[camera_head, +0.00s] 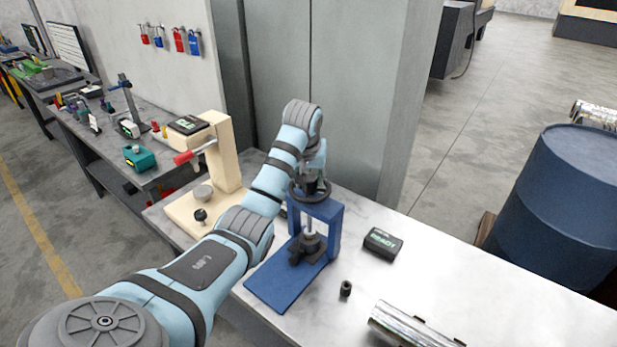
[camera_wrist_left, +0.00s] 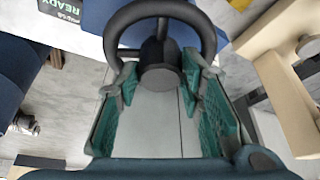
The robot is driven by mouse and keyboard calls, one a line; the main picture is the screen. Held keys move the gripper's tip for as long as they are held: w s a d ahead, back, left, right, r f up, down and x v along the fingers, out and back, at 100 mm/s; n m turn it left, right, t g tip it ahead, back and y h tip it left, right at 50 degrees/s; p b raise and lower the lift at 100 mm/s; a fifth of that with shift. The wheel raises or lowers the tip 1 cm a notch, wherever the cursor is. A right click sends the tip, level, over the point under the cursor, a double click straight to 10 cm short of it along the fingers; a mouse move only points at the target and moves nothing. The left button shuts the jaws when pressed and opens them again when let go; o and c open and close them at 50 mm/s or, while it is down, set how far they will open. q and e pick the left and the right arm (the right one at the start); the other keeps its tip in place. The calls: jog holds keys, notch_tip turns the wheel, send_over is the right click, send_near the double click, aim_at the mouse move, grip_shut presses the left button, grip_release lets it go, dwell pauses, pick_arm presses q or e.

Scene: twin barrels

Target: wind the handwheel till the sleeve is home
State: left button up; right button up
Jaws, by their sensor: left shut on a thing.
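A blue press (camera_head: 330,225) stands on the bench, with a dark handwheel (camera_head: 318,193) on top and a bright spindle below it. My left gripper (camera_head: 314,180) is over the press, pointing down at the wheel and partly hidden by my arm. In the left wrist view the wheel's dark ring and hub (camera_wrist_left: 159,75) lie between the green finger pads of my left gripper (camera_wrist_left: 157,85), which is shut on the wheel. A dark fixture (camera_head: 304,250) sits under the spindle; I cannot tell how far a sleeve is seated there. My right gripper is not in view.
A black box reading READY (camera_head: 383,242) and a small dark cylinder (camera_head: 345,288) are right of the press. A shiny metal tube (camera_head: 405,328) lies at the front edge. A cream press (camera_head: 224,155) stands left. A blue barrel (camera_head: 562,195) stands beyond the bench.

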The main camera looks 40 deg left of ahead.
pick_arm(q)
jog(key=m+h, duration=0.1)
jog(key=m, duration=0.1)
jog(key=m+h, duration=0.1)
jog(key=m, duration=0.2)
jog(key=shift+a+m+t, duration=0.15)
jog(key=shift+m+t, duration=0.15)
jog(key=shift+t, duration=0.1)
jog(key=shift+a+m+h, duration=0.1)
jog(key=shift+m+h, duration=0.8)
jog(key=shift+m, duration=1.3)
jog(key=o, duration=0.9)
jog(key=shift+g, duration=0.3)
jog(key=v, duration=0.7)
jog(key=shift+r, duration=0.25)
jog(key=shift+s, duration=0.1)
